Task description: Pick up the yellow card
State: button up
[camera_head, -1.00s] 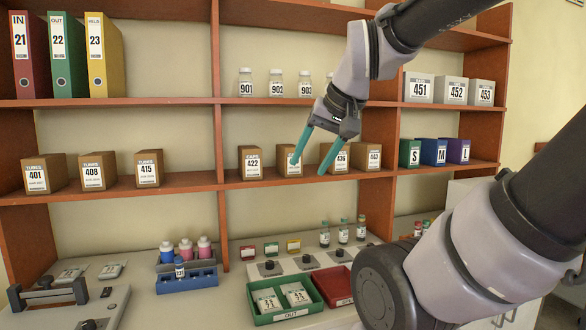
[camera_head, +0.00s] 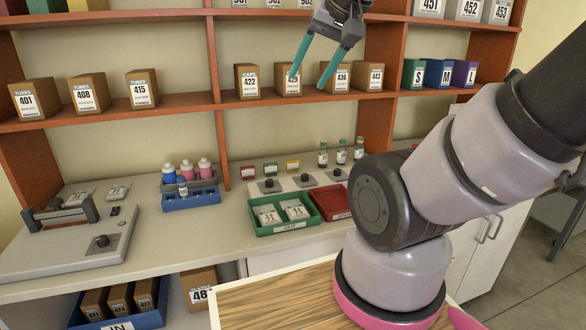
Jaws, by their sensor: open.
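My gripper (camera_head: 308,81) has two teal fingers, spread apart and empty. It is well above the yellow card, in front of the middle shelf, and its fingertips overlap the small brown boxes there in the picture.
Three capped vials (camera_head: 341,152) stand just right of the yellow card. A green tray (camera_head: 259,229) with white packets and a red tray (camera_head: 331,203) lie in front. A blue rack (camera_head: 205,194) with bottles is to the left. Shelf boards (camera_head: 190,106) overhang the counter's back.

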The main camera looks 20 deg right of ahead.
aim_at(292, 166)
jog(key=j+z, duration=0.25)
jog(key=z, duration=0.15)
jog(key=j+z, duration=0.25)
jog(key=z, duration=0.15)
jog(key=k+j+z, duration=0.1)
jog(key=z, duration=0.3)
jog(key=k+j, duration=0.05)
jog(key=j, duration=0.05)
